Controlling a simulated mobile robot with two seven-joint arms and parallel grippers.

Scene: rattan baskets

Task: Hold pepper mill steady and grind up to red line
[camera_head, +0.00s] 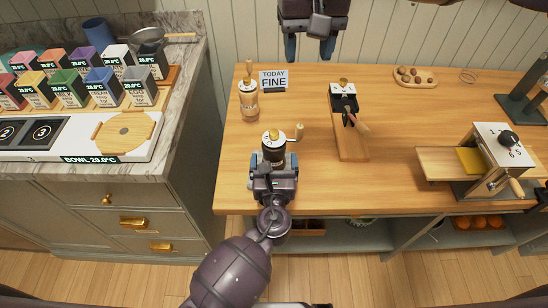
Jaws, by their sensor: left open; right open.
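A mill with a dark body, white top, brass knob and wooden-handled side crank (274,147) stands upright near the table's left front. My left gripper (273,163) is open with its blue fingers on either side of the mill's lower body; I cannot tell whether they touch it. A taller wooden mill with a clear middle and brass fitting (248,99) stands behind it to the left. My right gripper (310,48) is open and empty at the far edge, its fingers pointing toward the table. No red line can be made out.
A "TODAY FINE" sign (273,80) stands behind the mills. A black-and-white cranked device (343,97) on a wooden board stands to the right. A white machine with a dial (503,150) is at the far right. The table's (395,125) middle right is clear.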

